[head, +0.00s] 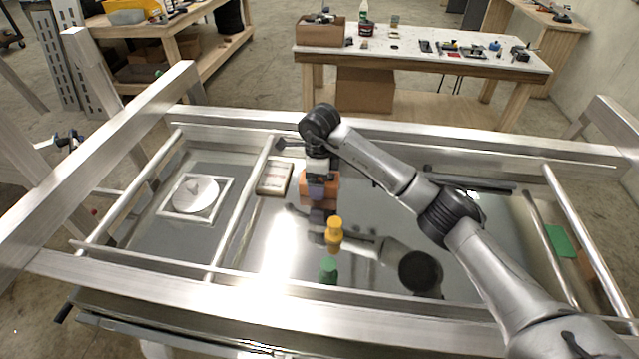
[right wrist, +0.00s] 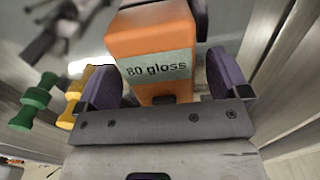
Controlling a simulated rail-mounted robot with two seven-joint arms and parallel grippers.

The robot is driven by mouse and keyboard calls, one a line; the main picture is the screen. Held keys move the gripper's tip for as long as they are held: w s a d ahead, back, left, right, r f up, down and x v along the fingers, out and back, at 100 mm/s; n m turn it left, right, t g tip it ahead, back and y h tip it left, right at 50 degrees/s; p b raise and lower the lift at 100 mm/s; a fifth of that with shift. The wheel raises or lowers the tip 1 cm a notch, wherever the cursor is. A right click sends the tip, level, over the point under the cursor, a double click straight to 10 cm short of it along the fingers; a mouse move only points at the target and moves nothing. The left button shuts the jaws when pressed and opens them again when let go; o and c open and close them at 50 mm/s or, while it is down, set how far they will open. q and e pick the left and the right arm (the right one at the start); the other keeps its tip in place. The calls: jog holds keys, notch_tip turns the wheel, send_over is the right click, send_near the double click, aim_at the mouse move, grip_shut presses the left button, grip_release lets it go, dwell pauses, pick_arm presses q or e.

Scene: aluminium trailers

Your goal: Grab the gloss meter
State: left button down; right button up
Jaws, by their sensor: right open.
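The gloss meter is an orange block (head: 323,192) on the shiny metal panel in the trailer frame. In the right wrist view, the orange gloss meter (right wrist: 150,35) shows a pale display reading "80 gloss". My right gripper (right wrist: 165,85) is open, with a purple-padded finger on either side of the meter's near end. Gaps show between the pads and the orange body. In the head view my right arm reaches down over the meter and hides part of it. My left gripper is not in view.
A yellow piece (head: 334,232) and a green piece (head: 329,268) stand close in front of the meter. A small box (head: 274,178) lies to its left. Metal frame rails (head: 200,310) surround the panel. A workbench (head: 430,60) with tools stands behind.

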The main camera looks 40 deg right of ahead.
jog(key=shift+f, duration=0.45)
jog(key=shift+c, duration=0.2)
jog(key=c, duration=1.1)
